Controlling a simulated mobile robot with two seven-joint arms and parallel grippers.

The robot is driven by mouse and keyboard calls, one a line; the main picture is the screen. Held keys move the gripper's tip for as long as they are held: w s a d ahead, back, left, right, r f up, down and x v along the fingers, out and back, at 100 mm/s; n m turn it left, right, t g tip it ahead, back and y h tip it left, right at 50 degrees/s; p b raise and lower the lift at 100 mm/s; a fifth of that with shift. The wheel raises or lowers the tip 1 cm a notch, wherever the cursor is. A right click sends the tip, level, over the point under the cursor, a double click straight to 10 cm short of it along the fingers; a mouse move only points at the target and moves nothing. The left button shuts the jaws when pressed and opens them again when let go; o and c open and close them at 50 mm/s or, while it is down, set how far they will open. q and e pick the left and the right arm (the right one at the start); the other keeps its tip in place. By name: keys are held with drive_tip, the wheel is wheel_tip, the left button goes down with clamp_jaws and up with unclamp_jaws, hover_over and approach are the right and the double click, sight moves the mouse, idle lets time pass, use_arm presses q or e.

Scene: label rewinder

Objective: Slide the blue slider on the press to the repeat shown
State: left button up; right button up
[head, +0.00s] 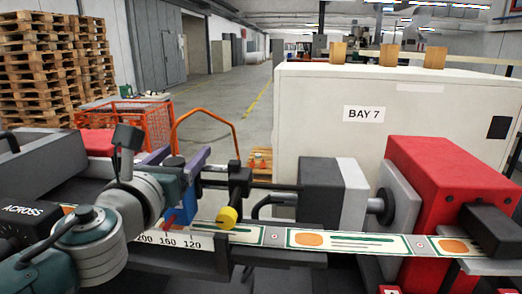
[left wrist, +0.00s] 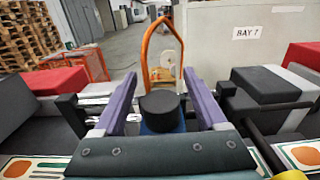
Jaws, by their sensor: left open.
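The blue slider (head: 187,207) sits on the press rail in the head view, just above the printed scale (head: 168,240), which reads 200, 160, 120. In the left wrist view the blue slider (left wrist: 162,128) carries a round black knob (left wrist: 161,105). My left gripper (head: 178,158) is open, its purple fingers reaching over the slider. In the left wrist view my left gripper (left wrist: 161,88) has one finger on each side of the knob, with a gap on both sides. My arm hides part of the scale and rail. My right gripper is not in view.
A black post with a yellow knob (head: 227,217) stands right of the slider. A label strip (head: 345,241) runs right to a red housing (head: 440,185). A white cabinet marked BAY 7 (head: 320,130) and an orange cart (head: 205,120) stand behind. An ACROSS sign (head: 30,210) is at left.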

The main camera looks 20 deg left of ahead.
use_arm(q)
drive_tip(key=shift+c, duration=0.2)
clamp_jaws()
idle(0.3)
idle(0.8)
